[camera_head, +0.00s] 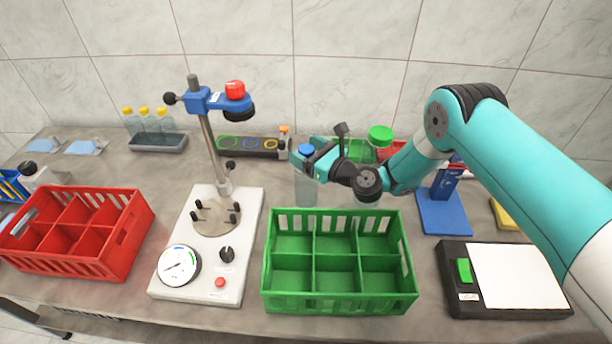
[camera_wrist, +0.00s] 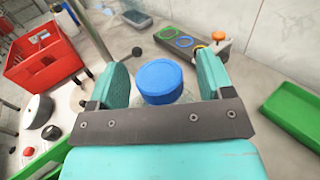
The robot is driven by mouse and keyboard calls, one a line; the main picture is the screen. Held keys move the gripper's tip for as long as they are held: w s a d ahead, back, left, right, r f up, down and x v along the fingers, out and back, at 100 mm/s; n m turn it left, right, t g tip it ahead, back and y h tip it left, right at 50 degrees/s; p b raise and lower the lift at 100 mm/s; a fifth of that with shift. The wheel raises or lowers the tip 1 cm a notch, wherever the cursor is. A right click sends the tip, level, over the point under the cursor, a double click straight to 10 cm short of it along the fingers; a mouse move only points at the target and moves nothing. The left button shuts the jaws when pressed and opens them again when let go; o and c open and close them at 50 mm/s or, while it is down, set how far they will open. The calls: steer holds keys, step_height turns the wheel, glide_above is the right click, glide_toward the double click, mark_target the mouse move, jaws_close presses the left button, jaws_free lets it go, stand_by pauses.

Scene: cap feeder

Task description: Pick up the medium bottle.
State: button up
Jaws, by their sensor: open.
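The blue-capped bottle (camera_head: 306,188), clear and upright, stands on the table behind the green crate; I take it as the medium one. My gripper (camera_head: 309,163) is at its upper part in the head view. In the wrist view the blue cap (camera_wrist: 160,80) lies between the two teal fingers of my gripper (camera_wrist: 160,84), with a visible gap on each side. The jaws are open. Most of the bottle's body is hidden under its cap in the wrist view. A green-capped bottle (camera_head: 381,136) stands to the right, partly hidden by my arm.
An empty green crate (camera_head: 340,305) is in front of the bottle. A capping stand (camera_head: 208,245) and a red crate (camera_head: 125,235) are to the left.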

jaws_close()
steer(key=shift+r, duration=0.1)
stand_by(0.3)
